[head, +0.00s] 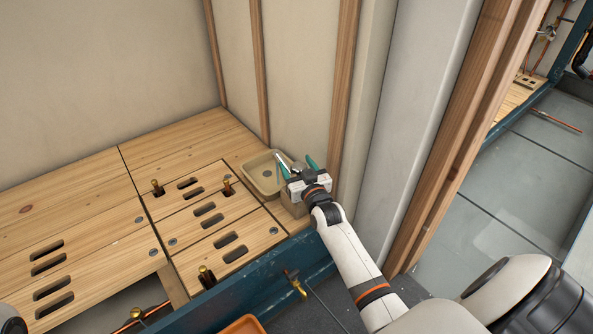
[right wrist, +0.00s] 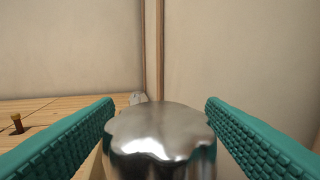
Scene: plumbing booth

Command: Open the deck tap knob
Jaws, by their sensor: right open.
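The deck tap's knob (right wrist: 160,135) is a shiny chrome cap with a lobed rim, large at the lower middle of the right wrist view. My right gripper (head: 298,166) is open at the corner beside the small basin in the head view. Its two green ridged fingers (right wrist: 160,104) stand on either side of the knob, with a visible gap on the right; contact on the left is unclear. In the head view the gripper body hides most of the tap; a bit of bright metal (head: 284,158) shows beside the fingers. My left gripper is not visible.
A beige basin (head: 263,189) sits left of the gripper on the slotted wooden deck (head: 75,205). Brass fittings (head: 157,187) stand up from the deck. Wall panels with wooden studs (head: 343,75) rise close behind the tap. A blue beam (head: 235,297) edges the deck.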

